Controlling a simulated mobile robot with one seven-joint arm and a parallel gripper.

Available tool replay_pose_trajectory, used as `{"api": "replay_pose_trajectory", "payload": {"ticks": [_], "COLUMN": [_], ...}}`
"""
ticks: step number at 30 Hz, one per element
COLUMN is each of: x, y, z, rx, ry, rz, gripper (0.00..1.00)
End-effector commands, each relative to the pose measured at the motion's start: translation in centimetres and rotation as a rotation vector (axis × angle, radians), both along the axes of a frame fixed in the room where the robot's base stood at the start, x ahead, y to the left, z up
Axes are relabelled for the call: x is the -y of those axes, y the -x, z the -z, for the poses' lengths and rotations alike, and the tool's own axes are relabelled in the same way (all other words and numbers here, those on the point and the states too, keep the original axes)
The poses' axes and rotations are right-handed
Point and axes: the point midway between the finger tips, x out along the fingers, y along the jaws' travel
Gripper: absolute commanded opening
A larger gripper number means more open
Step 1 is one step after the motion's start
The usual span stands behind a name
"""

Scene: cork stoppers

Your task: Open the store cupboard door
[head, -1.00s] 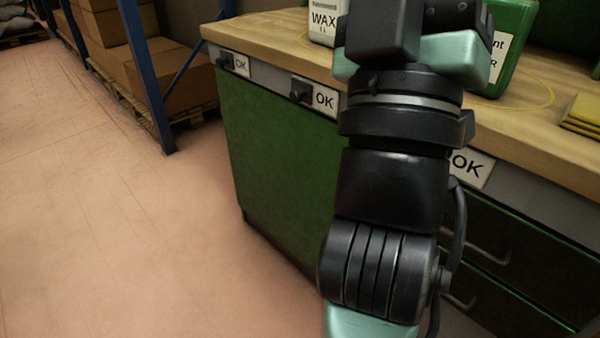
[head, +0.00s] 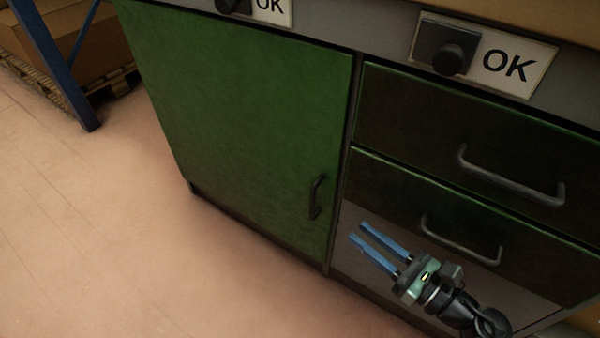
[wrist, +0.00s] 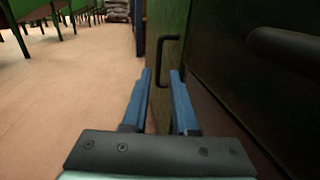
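The store cupboard door (head: 245,110) is a green panel in the left part of the bench, and it looks shut. Its dark bar handle (head: 317,197) stands upright near the door's right edge. My gripper (head: 358,231) has two blue fingers and is open and empty. It is low in front of the drawers, to the right of the handle and lower in the picture, apart from it. In the wrist view, the handle (wrist: 160,62) shows ahead, beyond and between the fingertips (wrist: 161,73), with the green door (wrist: 166,20) behind it.
Two drawers with bar handles (head: 510,180) (head: 460,242) are right of the door, close to my gripper. Black knobs with OK plates (head: 510,66) line the bench's upper edge. A blue rack post (head: 55,65) stands far left. The floor (head: 120,230) before the door is clear.

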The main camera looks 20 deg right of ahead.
Motion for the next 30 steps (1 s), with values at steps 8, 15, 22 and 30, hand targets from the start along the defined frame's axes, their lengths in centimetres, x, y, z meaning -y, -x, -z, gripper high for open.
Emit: {"api": "replay_pose_trajectory", "payload": {"ticks": [8,15,22,30], "x": [-1.0,-3.2,-5.1,-5.9], "y": [-1.2,-5.6,-9.3,-11.2], "z": [1.0,1.2,1.0,0.7], "rx": [-0.01,-0.008,-0.007,-0.009], "ry": [0.009,0.01,0.009,0.007], "rz": [-0.013,-0.014,-0.013,-0.01], "gripper": [0.27,0.27,0.27,0.27]}}
